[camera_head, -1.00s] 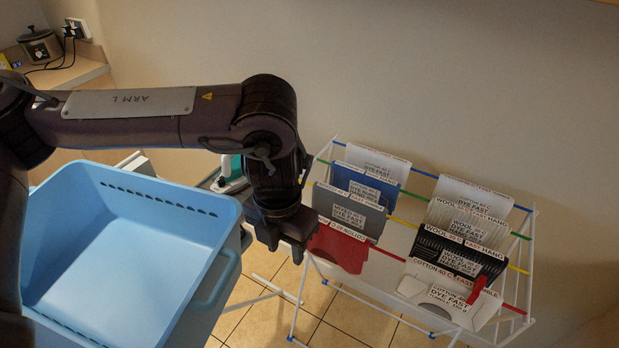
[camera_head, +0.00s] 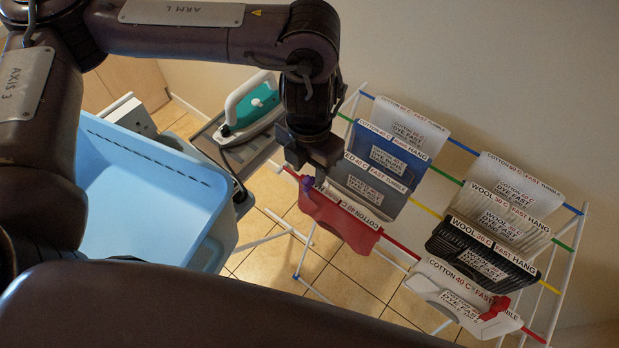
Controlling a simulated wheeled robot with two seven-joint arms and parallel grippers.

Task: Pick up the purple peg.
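A small purple peg (camera_head: 308,183) shows at the left end of the red cloth (camera_head: 338,222), near the red line of the drying rack (camera_head: 400,247). My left gripper (camera_head: 314,166) points down right above the peg, with its fingertips overlapping the peg's upper part in the picture. I cannot tell whether the fingers touch the peg or how far apart they are. My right gripper is not in view.
A blue basket (camera_head: 150,190) stands at left. A teal and white iron (camera_head: 252,105) lies on a board behind it. My own dark arm link covers the bottom.

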